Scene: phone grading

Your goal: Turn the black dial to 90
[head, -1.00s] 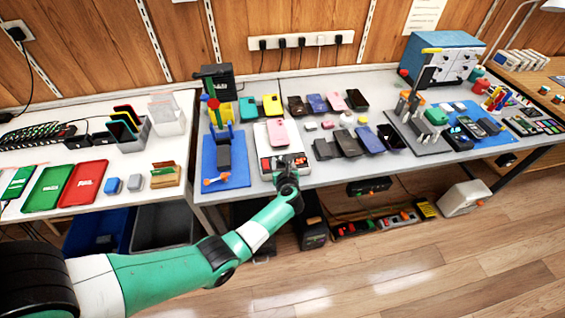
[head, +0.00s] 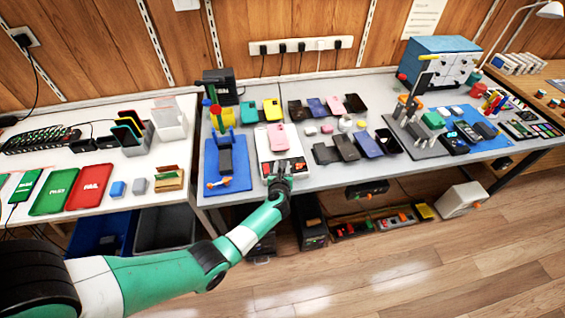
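A white device (head: 264,146) stands near the front edge of the grey bench, with a pink phone (head: 276,137) on top. Its front panel has dark and red parts. I cannot make out the black dial or its setting; the panel is small and partly covered by my gripper. My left gripper (head: 285,168) is over the front of this device, its fingers pointing away from me at the panel. The fingers blend with the dark panel, so I cannot tell their opening or whether they touch a dial. My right gripper is not in view.
A blue mat (head: 240,178) with a grey block and a stand lies left of the device. Several dark phones lie to its right. Red (head: 90,187) and green (head: 54,191) trays sit on the left table. A blue cabinet (head: 437,62) stands at the back right.

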